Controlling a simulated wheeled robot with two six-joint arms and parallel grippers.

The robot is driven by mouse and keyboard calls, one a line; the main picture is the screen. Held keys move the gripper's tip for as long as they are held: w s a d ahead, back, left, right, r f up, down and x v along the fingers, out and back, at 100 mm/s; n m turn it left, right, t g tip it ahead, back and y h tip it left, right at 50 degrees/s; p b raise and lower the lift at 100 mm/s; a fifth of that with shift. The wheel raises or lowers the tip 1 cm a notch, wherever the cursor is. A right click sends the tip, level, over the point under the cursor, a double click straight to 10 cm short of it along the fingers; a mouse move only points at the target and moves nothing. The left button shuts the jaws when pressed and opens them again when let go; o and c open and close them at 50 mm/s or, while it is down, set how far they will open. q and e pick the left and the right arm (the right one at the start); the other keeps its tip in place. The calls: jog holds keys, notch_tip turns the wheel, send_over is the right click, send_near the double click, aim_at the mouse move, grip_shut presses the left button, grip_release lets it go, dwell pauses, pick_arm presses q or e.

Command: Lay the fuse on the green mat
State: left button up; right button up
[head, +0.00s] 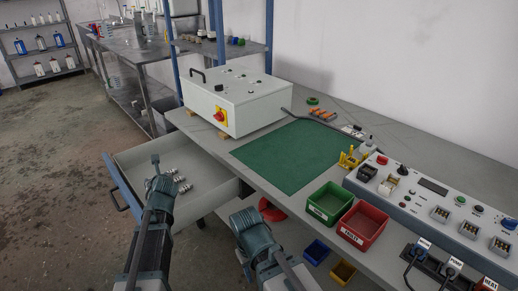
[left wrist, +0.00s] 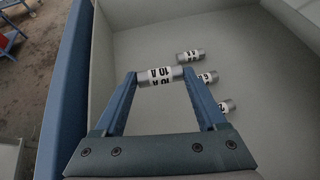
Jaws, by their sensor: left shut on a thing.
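My left gripper (left wrist: 161,77) is shut on a fuse (left wrist: 153,76), a grey-capped cylinder with a white "10 A" label, held crosswise between the fingertips. It is over the open drawer (head: 222,188), which also shows in the left wrist view (left wrist: 140,12); its height above the drawer floor is hard to tell. In the head view my left arm hides the held fuse and fingertips. The green mat (head: 288,155) lies flat and bare on the bench, right of the drawer. My right arm is at the bottom centre; its fingers cannot be made out.
Three more fuses lie in the drawer (left wrist: 190,56) (left wrist: 208,77) (left wrist: 228,106). A white control box (head: 235,100) stands behind the mat. Green (head: 330,203) and red (head: 363,226) bins and a yellow fixture (head: 352,157) stand to its right. The drawer walls rise around the gripper.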

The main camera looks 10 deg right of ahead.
notch_tip(320, 180, up, 40)
jog(key=p, duration=3.8)
